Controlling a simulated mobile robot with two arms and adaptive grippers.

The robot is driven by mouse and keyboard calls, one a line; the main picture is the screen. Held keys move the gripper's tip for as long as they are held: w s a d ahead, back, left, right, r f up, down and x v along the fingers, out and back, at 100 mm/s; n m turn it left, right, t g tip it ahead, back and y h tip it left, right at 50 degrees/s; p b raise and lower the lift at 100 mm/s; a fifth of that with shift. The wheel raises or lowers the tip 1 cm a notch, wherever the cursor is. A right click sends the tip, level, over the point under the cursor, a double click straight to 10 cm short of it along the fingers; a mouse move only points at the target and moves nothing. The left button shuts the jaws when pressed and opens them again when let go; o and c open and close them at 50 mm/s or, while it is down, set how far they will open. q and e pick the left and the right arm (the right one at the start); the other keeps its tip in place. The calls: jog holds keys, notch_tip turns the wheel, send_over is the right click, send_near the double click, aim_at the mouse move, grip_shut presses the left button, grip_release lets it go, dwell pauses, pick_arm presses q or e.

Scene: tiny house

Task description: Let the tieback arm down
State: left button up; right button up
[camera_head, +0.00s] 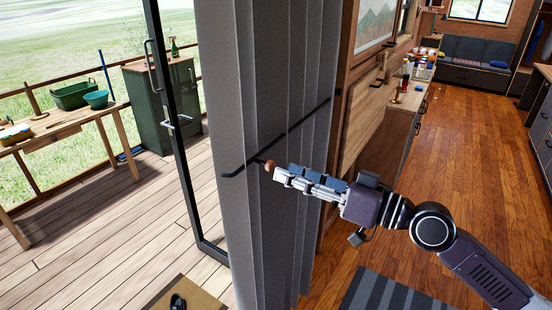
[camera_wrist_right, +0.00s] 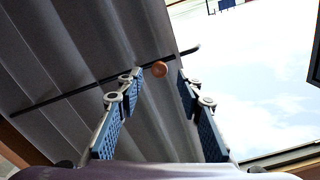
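The tieback arm (camera_head: 292,127) is a thin black bar that runs slantwise across the grey curtain (camera_head: 235,120), from upper right by the wall to a hooked end at lower left. A round wooden knob (camera_head: 270,165) sits near that hooked end. My right gripper (camera_head: 280,174) is just to the right of the knob. In the right wrist view, the two fingers (camera_wrist_right: 160,82) are apart, and the knob (camera_wrist_right: 160,69) shows between and just beyond their tips. The bar (camera_wrist_right: 75,93) crosses behind the fingers there. My left gripper is not in view.
A black-framed glass door (camera_head: 176,122) stands left of the curtain, with the deck (camera_head: 90,240) beyond. A wooden panel (camera_head: 365,125) and counter (camera_head: 400,120) are at the wall on the right. The wooden floor (camera_head: 460,150) there is open.

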aim_at(274, 167)
jog(key=p+x, duration=0.1)
jog(key=x, duration=0.1)
jog(key=p+x, duration=0.1)
jog(key=x, duration=0.1)
jog(key=shift+r, duration=0.25)
jog(key=shift+f+x, duration=0.2)
jog(key=shift+x, duration=0.75)
jog(key=shift+d, duration=0.1)
jog(key=shift+c, duration=1.4)
grip_shut()
